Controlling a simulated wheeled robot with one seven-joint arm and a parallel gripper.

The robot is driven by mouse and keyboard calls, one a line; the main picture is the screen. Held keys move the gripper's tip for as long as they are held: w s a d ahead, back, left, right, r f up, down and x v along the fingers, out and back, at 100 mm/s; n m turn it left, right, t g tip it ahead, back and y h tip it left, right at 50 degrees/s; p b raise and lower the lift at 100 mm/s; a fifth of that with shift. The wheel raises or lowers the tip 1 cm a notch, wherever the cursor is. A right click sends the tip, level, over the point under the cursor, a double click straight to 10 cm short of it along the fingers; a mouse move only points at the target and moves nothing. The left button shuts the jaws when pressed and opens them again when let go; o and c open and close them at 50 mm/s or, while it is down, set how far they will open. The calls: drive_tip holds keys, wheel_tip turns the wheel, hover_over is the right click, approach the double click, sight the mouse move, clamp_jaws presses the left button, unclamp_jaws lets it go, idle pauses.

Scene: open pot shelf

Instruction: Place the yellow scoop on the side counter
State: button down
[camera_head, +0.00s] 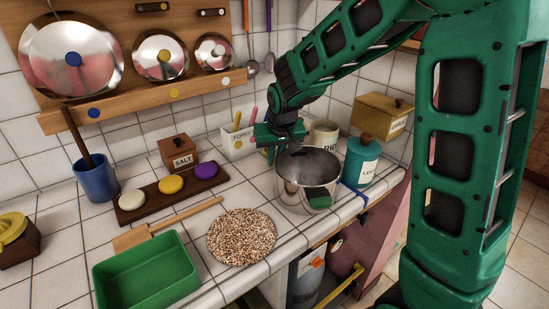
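I cannot make out a yellow scoop for certain. A yellow piece (11,229) with a raised part lies on a dark brown box at the left edge; its full shape is cut off. My gripper (285,148) is at the back rim of a steel pot (307,185), in front of the forks holder. Its fingers are small and partly hidden, so I cannot tell whether they are open or hold anything. The tiled counter (224,281) runs across the view; which part is the side counter is unclear.
A green tray (146,274), a speckled round mat (241,237), a wooden spatula (170,222) and a blue cup (96,180) are on the counter. A teal canister (361,162) stands right of the pot. A yellow bar (340,287) shows below the counter edge.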

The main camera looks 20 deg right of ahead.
drive_tip(key=shift+f, duration=0.4)
drive_tip(key=c, duration=1.7)
unclamp_jaws()
drive_tip(key=shift+r, duration=0.1)
drive_tip(key=v, duration=1)
drive_tip(key=s+d+m+g, duration=0.3)
drive_tip(key=s+d+m, duration=0.1)
drive_tip(key=s+d, duration=0.95)
drive_tip(key=shift+m+g+y, duration=0.3)
drive_tip(key=shift+m+g, duration=0.5)
drive_tip(key=s+d+f, duration=0.1)
drive_tip(key=s, duration=0.5)
drive_tip(key=s+d+f, duration=0.1)
drive_tip(key=s+d, duration=0.1)
drive_tip(key=s, duration=0.4)
drive_tip(key=s+d+f, duration=0.1)
drive_tip(key=s, duration=0.6)
drive_tip(key=shift+d+f, duration=0.35)
drive_tip(key=shift+d, duration=0.05)
